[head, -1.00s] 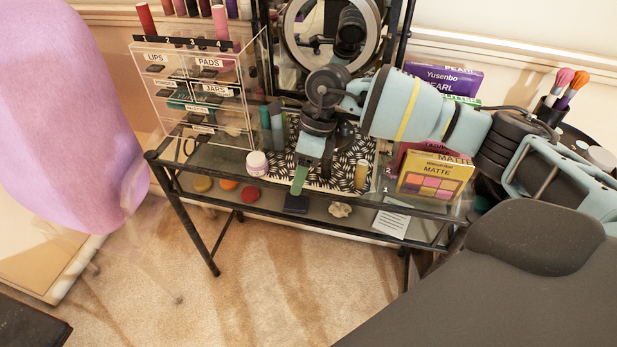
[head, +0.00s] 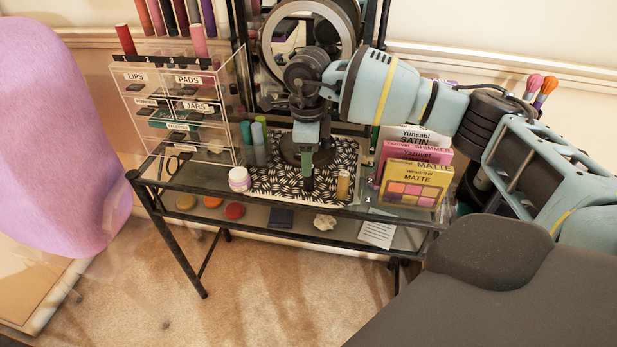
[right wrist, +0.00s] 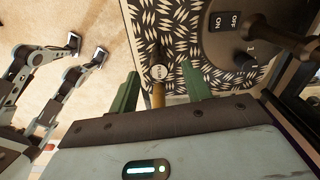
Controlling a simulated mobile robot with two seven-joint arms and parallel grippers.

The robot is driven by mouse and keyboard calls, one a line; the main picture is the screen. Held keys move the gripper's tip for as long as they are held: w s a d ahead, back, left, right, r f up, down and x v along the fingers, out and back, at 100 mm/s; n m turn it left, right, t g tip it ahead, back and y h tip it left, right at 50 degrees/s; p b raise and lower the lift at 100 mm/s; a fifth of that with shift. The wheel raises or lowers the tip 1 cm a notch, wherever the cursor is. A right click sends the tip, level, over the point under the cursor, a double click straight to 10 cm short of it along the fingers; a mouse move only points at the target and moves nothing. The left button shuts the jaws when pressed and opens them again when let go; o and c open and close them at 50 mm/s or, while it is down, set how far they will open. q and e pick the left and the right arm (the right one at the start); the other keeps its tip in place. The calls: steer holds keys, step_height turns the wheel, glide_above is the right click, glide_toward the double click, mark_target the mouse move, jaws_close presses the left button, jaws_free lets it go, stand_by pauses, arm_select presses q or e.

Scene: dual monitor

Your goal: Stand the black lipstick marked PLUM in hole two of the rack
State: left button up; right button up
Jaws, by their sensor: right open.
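The black lipstick (head: 308,184) appears as a short dark tube upright on the patterned mat, just below my right gripper (head: 307,167). In the right wrist view, a round pale lettered cap (right wrist: 159,72), apparently its top, lies between the two green fingers of my right gripper (right wrist: 160,75). The lettering is too small to read surely. The fingers are apart, with a gap on both sides of the cap. The rack (head: 122,73) is the clear organiser at left, with a numbered black strip on top. A red tube stands near number one and a pink tube farther right.
A gold tube (head: 343,185) stands just right of the lipstick. A white jar (head: 239,179) and several green-blue tubes (head: 246,140) stand left of it. The round mirror (head: 266,48) rises behind. Palettes (head: 413,190) stand at right. The glass table's front edge is close.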

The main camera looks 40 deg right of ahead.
steer(key=shift+s+f, duration=0.15)
steer(key=shift+f, duration=2.4)
steer(key=c, duration=1.1)
steer(key=shift+o, duration=0.2)
steer(key=shift+r, duration=0.1)
steer(key=shift+r, duration=0.4)
steer(key=r, duration=0.2)
steer(key=shift+s+a+r, duration=0.2)
steer(key=shift+a+r, duration=0.15)
steer(key=s+a+r, duration=0.1)
steer(key=s+a, duration=0.7)
steer(key=a, duration=0.4)
steer(key=shift+s+a+r, duration=0.15)
steer(key=shift+a, duration=0.25)
